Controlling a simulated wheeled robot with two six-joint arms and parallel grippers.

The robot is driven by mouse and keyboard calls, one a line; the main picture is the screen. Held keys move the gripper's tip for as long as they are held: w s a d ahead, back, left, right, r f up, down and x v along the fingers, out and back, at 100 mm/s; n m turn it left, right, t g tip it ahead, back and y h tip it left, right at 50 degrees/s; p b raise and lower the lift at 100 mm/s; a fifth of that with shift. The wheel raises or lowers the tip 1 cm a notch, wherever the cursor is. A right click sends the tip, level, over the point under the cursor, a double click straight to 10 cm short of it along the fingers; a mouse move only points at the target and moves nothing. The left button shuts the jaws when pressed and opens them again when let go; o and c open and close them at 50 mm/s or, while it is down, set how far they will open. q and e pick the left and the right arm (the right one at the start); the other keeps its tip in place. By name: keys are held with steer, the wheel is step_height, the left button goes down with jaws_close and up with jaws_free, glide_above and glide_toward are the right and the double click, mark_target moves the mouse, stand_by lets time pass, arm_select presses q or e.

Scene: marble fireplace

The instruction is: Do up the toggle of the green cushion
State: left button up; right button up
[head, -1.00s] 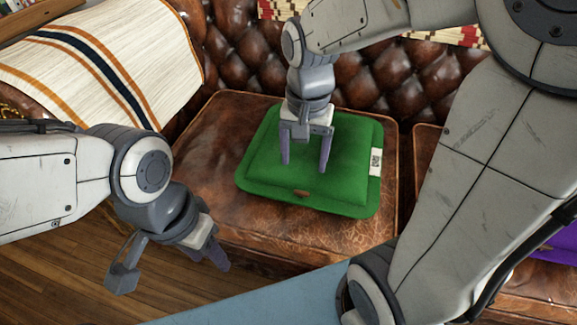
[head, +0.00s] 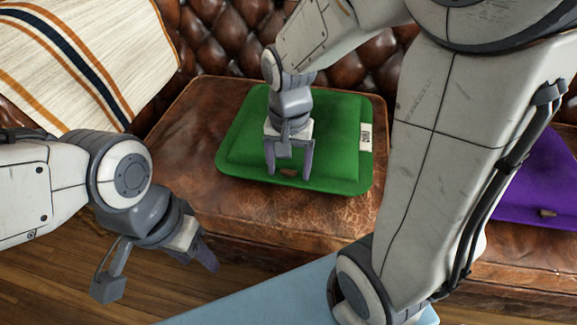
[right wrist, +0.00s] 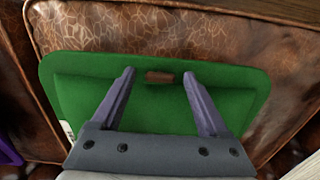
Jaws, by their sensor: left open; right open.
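The green cushion (head: 335,120) lies flat on the brown leather seat. It also fills much of the right wrist view (right wrist: 80,95). Its small brown toggle (right wrist: 160,77) sits near one edge, the front edge in the head view (head: 289,172). My right gripper (head: 288,175) is open, pointing down over that edge. In the right wrist view its fingertips (right wrist: 159,73) lie on either side of the toggle, with gaps. I cannot tell if they touch the cloth. My left gripper (head: 158,275) is open and empty, left of the cushion and in front of the seat. Whether a loop is around the toggle is too small to tell.
A purple cushion (head: 540,180) with a brown toggle lies on the seat at the right, partly behind my right arm. A striped blanket (head: 55,60) hangs over the sofa arm at the left. A white label (head: 366,138) is on the green cushion's right side.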

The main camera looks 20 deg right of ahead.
jaws_close()
steer(key=shift+r+n+p, duration=0.3)
steer(key=shift+n+p, duration=0.5)
steer(key=shift+p, duration=0.4)
steer(key=shift+n+p, duration=0.35)
steer(key=shift+n, duration=0.05)
steer(key=shift+f+n, duration=0.25)
steer(key=shift+n, duration=0.05)
jaws_free()
